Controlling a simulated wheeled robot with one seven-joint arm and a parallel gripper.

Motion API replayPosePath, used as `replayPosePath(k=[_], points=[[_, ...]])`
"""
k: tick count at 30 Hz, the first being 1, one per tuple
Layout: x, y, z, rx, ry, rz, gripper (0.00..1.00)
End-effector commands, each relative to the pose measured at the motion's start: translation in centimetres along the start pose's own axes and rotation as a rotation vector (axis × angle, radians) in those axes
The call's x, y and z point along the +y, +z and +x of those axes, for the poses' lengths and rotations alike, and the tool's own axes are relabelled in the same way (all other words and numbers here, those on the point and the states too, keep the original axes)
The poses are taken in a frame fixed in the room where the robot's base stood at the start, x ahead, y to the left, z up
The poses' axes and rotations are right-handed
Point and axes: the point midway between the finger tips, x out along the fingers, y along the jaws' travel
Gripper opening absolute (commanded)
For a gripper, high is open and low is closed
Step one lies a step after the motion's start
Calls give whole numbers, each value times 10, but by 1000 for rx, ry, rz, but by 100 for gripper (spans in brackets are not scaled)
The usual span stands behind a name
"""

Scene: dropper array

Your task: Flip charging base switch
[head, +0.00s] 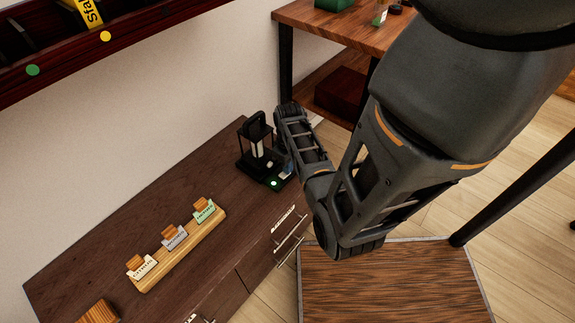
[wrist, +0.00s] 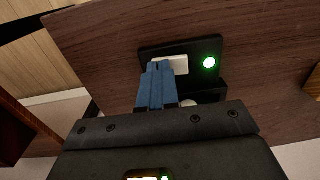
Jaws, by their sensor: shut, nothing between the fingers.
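The charging base (head: 263,169) is a black stand on the dark wooden cabinet top, with an upright holder and a pale object in it. Its green light (head: 274,183) glows at the front corner. In the wrist view the black base plate (wrist: 205,46) carries a white switch (wrist: 176,62) and the lit green light (wrist: 209,63). My gripper (wrist: 160,66) has blue fingers, shut and empty, with the tips at the left part of the switch. The fingers partly hide the switch, so I cannot tell which way it is set. In the head view my gripper (head: 288,168) is beside the base.
A light wooden rack (head: 185,250) with several labelled pieces lies on the cabinet top (head: 120,225), left of the base. A dark shelf (head: 130,35) hangs on the wall above. A wooden table (head: 330,25) stands at the back right. Bare cabinet top separates rack and base.

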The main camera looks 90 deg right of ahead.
Motion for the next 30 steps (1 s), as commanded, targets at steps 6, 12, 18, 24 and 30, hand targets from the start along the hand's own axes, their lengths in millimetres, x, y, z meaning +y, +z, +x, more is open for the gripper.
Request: replayPosePath(k=[6,12,18,24,30], points=[[-2,0,1,-1,0,-3,0],[-8,0,-2,-2,0,-5,0],[-16,0,-4,-1,1,-4,0],[-16,0,-3,-1,1,-3,0],[-16,0,-5,0,1,-2,0]])
